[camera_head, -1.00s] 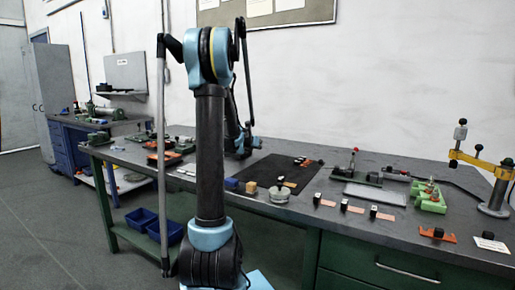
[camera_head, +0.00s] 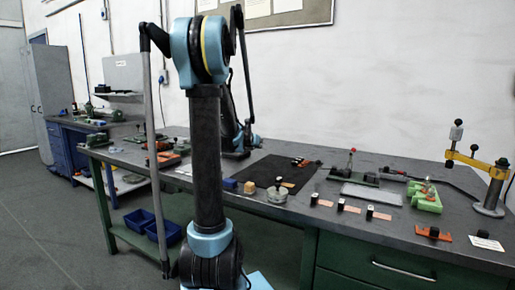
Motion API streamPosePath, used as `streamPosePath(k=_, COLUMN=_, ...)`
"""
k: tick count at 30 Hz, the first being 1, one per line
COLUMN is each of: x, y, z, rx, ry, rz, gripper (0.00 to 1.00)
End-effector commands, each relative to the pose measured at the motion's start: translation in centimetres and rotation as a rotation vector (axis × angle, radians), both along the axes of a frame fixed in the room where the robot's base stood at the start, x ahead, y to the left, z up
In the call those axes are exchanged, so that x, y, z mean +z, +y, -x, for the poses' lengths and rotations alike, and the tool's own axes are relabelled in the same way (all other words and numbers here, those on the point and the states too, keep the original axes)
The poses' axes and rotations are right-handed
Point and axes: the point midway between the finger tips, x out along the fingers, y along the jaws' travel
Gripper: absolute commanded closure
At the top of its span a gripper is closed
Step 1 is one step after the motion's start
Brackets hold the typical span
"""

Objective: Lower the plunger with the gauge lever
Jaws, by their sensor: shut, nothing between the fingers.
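I take the gauge to be the yellow stand (camera_head: 474,161) at the right end of the bench. A dark and light knob (camera_head: 456,130) stands on a rod above its arm, and a dark block (camera_head: 449,163) sits below that arm's left end. An orange and dark lever-like part (camera_head: 503,163) sticks out at its upper right. My arm (camera_head: 207,150) rises through the middle of the view, left of the gauge and well apart from it. I cannot make out my gripper or its fingers; the arm hides part of the bench behind it.
An orange plate (camera_head: 432,235) and a white card (camera_head: 487,243) lie before the stand. A green fixture (camera_head: 427,200) is left of it. Small dark blocks on copper-coloured strips (camera_head: 348,208), a round metal piece (camera_head: 277,195) and a red-knobbed device (camera_head: 352,170) lie farther left.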

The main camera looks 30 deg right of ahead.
Motion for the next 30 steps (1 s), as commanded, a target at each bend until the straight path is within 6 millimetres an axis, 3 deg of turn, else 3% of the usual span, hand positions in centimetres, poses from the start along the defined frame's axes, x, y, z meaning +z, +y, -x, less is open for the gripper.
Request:
streamPosePath(k=15, x=2.3, y=1.7, z=5.1, rx=-0.001, ry=0.0, rz=0.001, gripper=1.0)
streamPosePath(k=30, x=2.6, y=2.0, z=5.9, rx=-0.001, ry=0.0, rz=0.001, gripper=1.0)
